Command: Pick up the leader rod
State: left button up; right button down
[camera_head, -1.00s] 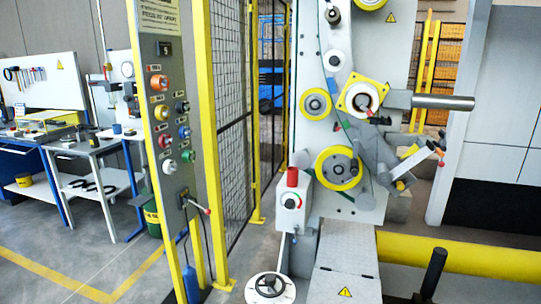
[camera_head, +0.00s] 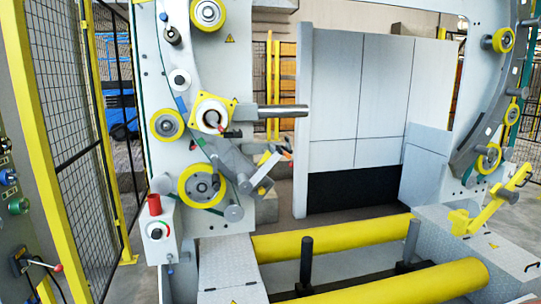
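No leader rod can be told for certain in this view. A grey steel cylinder (camera_head: 284,111) sticks out to the right from a yellow square flange (camera_head: 212,117) on the wrapping machine. Below it, a grey tilted arm with a small red-tipped lever (camera_head: 285,152) sits beside a large yellow roller (camera_head: 201,186). Neither of my grippers shows.
Two long yellow rollers (camera_head: 335,236) with dark upright posts (camera_head: 306,262) lie low in front. A red-topped control box (camera_head: 157,230) stands at left. Yellow-framed mesh fencing (camera_head: 118,120) runs behind it. A yellow bracket (camera_head: 490,207) stands at right.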

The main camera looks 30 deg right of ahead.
aim_at(286, 154)
jog(key=i+l+z, duration=0.2)
jog(key=z, duration=0.15)
jog(key=i+l+z, duration=0.1)
jog(key=z, duration=0.25)
jog(key=i+z, duration=0.35)
